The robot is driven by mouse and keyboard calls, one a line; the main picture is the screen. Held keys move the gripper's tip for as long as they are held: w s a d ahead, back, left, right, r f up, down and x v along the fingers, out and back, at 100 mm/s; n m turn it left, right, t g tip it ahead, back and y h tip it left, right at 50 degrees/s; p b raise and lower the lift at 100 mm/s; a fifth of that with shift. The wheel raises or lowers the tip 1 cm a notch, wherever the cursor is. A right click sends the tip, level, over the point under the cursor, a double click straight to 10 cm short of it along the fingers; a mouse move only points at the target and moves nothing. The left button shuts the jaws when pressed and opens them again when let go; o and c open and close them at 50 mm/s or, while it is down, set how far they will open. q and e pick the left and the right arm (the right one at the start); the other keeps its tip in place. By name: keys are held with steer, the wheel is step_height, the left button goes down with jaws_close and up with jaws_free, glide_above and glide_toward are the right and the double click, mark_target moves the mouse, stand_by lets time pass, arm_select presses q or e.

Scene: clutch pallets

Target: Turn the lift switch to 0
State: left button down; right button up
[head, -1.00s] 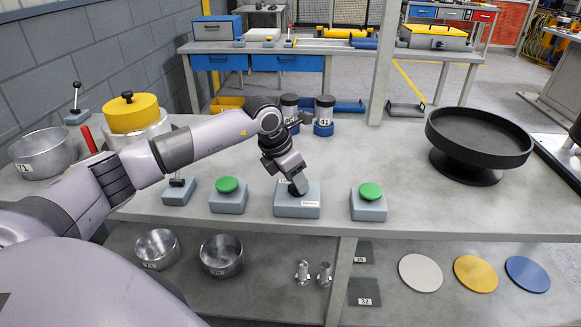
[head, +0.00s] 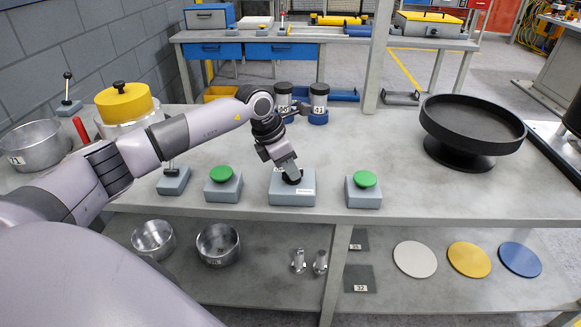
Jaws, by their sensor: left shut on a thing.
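The lift switch (head: 292,194) is a grey box with a small white label on its front, standing near the front edge of the table between two boxes with green buttons. My left gripper (head: 291,177) reaches down onto its top and is shut on the dark knob there. The fingers cover most of the knob, so I cannot read which way it points. My right gripper is not in view.
Green-button boxes stand left (head: 223,184) and right (head: 364,189) of the switch, and a lever box (head: 173,180) further left. A large black round tray (head: 472,126) stands at the right. The tabletop between is clear.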

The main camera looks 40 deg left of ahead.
arm_select(q)
steer(key=m+g, duration=0.1)
steer(key=m, duration=0.2)
steer(key=shift+w+h, duration=0.1)
steer(key=shift+h, duration=0.3)
steer(key=c, duration=1.6)
jaws_free()
steer(key=shift+m, duration=0.5)
steer(key=o, duration=0.5)
steer(key=shift+o, duration=0.2)
